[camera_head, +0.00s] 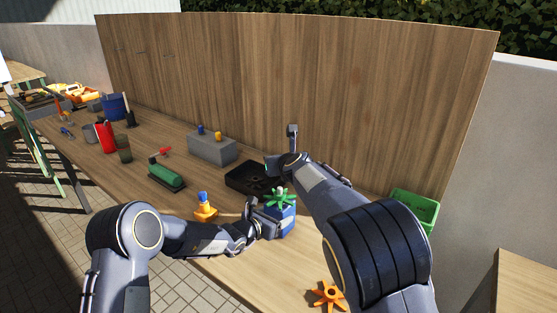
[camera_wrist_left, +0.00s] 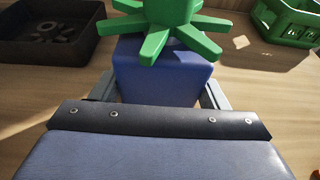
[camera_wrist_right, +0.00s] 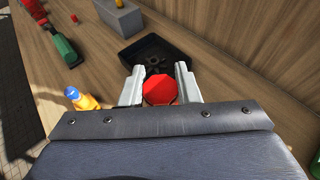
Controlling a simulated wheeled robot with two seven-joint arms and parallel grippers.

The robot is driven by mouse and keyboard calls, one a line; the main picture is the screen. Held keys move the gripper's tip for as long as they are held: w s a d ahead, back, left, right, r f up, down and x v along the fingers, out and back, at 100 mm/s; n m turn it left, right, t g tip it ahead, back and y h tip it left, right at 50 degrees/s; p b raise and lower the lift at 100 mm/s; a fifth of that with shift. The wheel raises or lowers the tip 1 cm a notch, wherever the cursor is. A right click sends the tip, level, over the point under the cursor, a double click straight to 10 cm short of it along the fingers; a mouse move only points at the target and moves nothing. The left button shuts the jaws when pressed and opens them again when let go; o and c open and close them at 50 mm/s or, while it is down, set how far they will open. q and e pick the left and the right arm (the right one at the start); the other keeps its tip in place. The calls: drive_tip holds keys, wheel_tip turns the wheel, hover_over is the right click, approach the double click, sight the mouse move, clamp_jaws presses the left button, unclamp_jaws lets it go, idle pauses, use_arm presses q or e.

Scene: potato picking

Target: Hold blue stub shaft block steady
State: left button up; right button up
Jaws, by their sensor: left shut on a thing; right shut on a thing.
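The blue stub shaft block (camera_head: 285,226) stands at the table's front edge with a green spoked wheel (camera_head: 279,198) on top. My left gripper (camera_head: 262,222) is shut on the block; in the left wrist view the block (camera_wrist_left: 160,75) sits between its two fingers, below the green wheel (camera_wrist_left: 175,25). My right gripper (camera_wrist_right: 161,80) is shut on a red, eight-sided thing (camera_wrist_right: 159,90), raised beyond the block in the head view. A dark grey piece (camera_head: 292,133) sticks up by that gripper; whether it belongs to the red thing I cannot tell.
A black tray (camera_head: 237,179) with small parts lies behind the block. An orange-and-blue part (camera_head: 205,207) stands left of it. An orange spoked wheel (camera_head: 327,294) lies in front. A green crate (camera_head: 415,208) is at right, a grey block (camera_head: 212,149) at the back panel.

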drive_tip(key=shift+f, duration=2.9)
drive_tip(key=shift+f, duration=0.3)
drive_tip(key=shift+f, duration=0.35)
drive_tip(key=shift+f, duration=0.9)
drive_tip(key=o, duration=1)
